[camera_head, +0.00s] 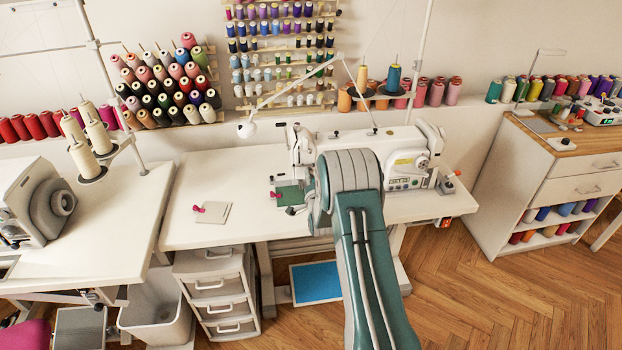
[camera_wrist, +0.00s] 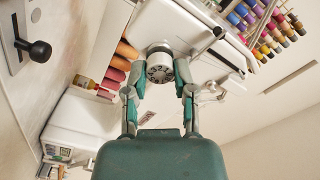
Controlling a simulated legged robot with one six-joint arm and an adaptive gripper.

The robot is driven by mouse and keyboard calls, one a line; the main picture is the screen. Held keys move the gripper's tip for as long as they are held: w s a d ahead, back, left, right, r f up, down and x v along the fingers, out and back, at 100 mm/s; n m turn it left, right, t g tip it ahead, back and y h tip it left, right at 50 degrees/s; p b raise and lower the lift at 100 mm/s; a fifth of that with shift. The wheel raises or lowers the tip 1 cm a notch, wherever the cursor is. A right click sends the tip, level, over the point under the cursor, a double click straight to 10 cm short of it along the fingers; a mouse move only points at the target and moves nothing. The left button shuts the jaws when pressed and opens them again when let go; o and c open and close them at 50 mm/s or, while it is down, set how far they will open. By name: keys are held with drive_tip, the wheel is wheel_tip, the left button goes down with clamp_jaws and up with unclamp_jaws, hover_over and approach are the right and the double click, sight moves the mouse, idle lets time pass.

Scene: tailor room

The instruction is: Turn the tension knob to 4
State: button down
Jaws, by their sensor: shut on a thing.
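The white sewing machine (camera_head: 400,150) stands on the white table, partly behind my arm. In the wrist view, a round pale tension knob (camera_wrist: 159,60) with marks around its face sits on the machine's body. My gripper (camera_wrist: 160,80) has one finger on each side of the knob and is shut on it. The marks on the knob are too small to read, so its setting cannot be told. In the head view, my arm hides the knob and my fingertips.
A black-ended lever (camera_wrist: 38,50) sticks out at the left of the wrist view. A green plate (camera_head: 291,196) lies by the machine's left end. A grey square (camera_head: 226,214) lies on clear white tabletop (camera_head: 190,175). Thread cones (camera_head: 164,88) line the wall.

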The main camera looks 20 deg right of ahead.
drive_tip(key=shift+f+n, duration=0.1)
drive_tip(key=shift+n, duration=0.2)
drive_tip(key=shift+a+f+n, duration=0.1)
drive_tip(key=shift+n, duration=5.15)
drive_tip(key=shift+a+f+n, duration=0.1)
drive_tip(key=shift+n, duration=5.1)
drive_tip(key=shift+a+f+n, duration=0.1)
drive_tip(key=shift+n, duration=5.15)
